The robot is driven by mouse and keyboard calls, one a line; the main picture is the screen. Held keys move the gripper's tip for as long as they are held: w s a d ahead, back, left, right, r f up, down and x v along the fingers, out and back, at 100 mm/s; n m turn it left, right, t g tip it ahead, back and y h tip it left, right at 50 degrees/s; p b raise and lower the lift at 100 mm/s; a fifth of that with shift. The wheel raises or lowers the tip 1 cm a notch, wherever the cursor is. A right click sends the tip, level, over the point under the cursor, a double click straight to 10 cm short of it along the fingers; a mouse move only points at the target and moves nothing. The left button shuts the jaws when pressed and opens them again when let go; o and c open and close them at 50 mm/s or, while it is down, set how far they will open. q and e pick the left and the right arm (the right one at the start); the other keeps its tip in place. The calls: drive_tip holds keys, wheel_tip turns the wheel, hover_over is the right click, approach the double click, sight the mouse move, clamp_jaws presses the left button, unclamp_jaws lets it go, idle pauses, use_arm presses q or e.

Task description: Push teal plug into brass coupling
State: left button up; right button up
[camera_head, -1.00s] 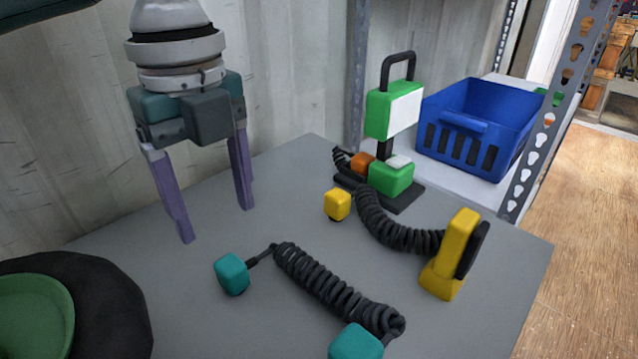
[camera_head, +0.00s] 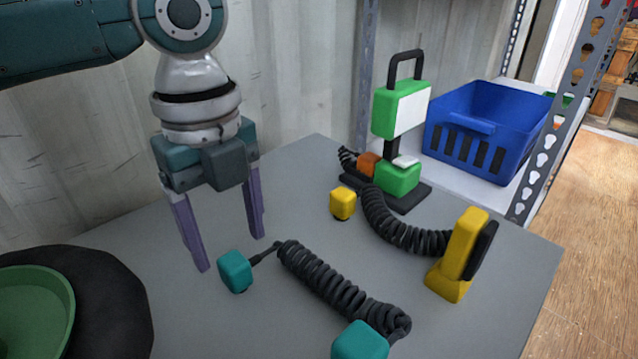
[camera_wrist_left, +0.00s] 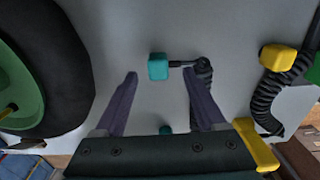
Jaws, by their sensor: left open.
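The teal plug (camera_head: 235,271) is a small rounded block on the grey table, joined to a black coiled cord (camera_head: 330,280). The cord runs to a larger teal block (camera_head: 360,341) at the bottom edge. My left gripper (camera_head: 230,252) is open and empty, pointing down just behind the plug in the head view. In the left wrist view the plug (camera_wrist_left: 158,67) appears between the fingertips, with no visible contact. I cannot clearly identify the brass coupling; a small yellowish part (camera_wrist_left: 8,110) shows in the green dish, cut off by the frame.
A black round tyre-like ring (camera_head: 115,300) with a green dish (camera_head: 35,310) stands at left. A yellow plug (camera_head: 343,203), yellow handset (camera_head: 460,255) and green stand (camera_head: 400,110) are at right. A blue crate (camera_head: 490,130) sits on the shelf behind.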

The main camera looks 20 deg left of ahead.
sight(232, 260)
use_arm(q)
drive_tip(key=f+b, duration=0.1)
drive_tip(key=f, duration=0.4)
drive_tip(key=shift+s+f, duration=0.1)
drive_tip(key=shift+s, duration=0.1)
drive_tip(key=shift+c, duration=0.3)
clamp_jaws()
